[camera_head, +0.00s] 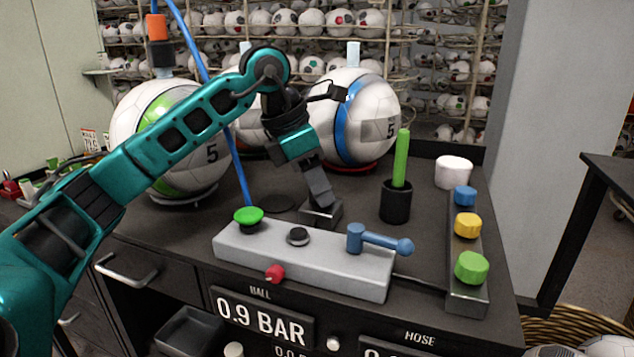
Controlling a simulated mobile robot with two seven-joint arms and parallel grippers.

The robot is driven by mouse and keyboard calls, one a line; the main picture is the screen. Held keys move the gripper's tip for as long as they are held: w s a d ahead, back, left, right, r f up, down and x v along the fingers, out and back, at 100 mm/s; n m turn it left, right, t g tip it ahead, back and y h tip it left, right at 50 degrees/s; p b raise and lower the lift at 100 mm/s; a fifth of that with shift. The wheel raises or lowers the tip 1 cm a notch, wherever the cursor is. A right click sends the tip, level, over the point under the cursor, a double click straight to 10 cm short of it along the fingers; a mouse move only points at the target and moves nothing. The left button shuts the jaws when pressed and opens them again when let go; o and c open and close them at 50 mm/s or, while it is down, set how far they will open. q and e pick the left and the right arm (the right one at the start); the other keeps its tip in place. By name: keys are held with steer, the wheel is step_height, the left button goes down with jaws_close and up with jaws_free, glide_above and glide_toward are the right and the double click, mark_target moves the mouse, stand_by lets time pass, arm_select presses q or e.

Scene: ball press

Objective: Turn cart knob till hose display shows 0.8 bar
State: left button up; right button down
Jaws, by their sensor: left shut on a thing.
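My left gripper (321,207) points down behind the grey control box (245,243) on the dark cart top. It is shut on a small part that its fingers hide, so I cannot tell if this is the cart knob. The hose display (398,352) is cut off by the bottom edge, with only the top of its reading in view. A small white knob (333,343) sits between the two displays. My right gripper is not in view.
The control box carries a green button (248,215), a black knob (298,236), a blue lever (378,240) and a red knob (275,274). Blue, yellow and green knobs line a strip (467,299) at right. A black cup (396,206) and large balls stand behind.

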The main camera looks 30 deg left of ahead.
arm_select(q)
steer(key=shift+n, duration=0.4)
steer(key=shift+s+d+n+t+y+p, duration=0.1)
steer(key=shift+n+t+y+p, duration=0.3)
steer(key=shift+n, duration=0.8)
steer(key=shift+d+n+t+y+p, duration=0.1)
steer(key=shift+n+y+p, duration=0.15)
steer(key=shift+n+y, duration=0.65)
steer(key=shift+n, duration=0.5)
steer(key=o, duration=1.1)
steer(key=shift+c, duration=0.2)
steer(key=p+v, duration=0.1)
steer(key=v, duration=1.2)
steer(key=shift+a+p, duration=0.25)
steer(key=shift+p, duration=0.05)
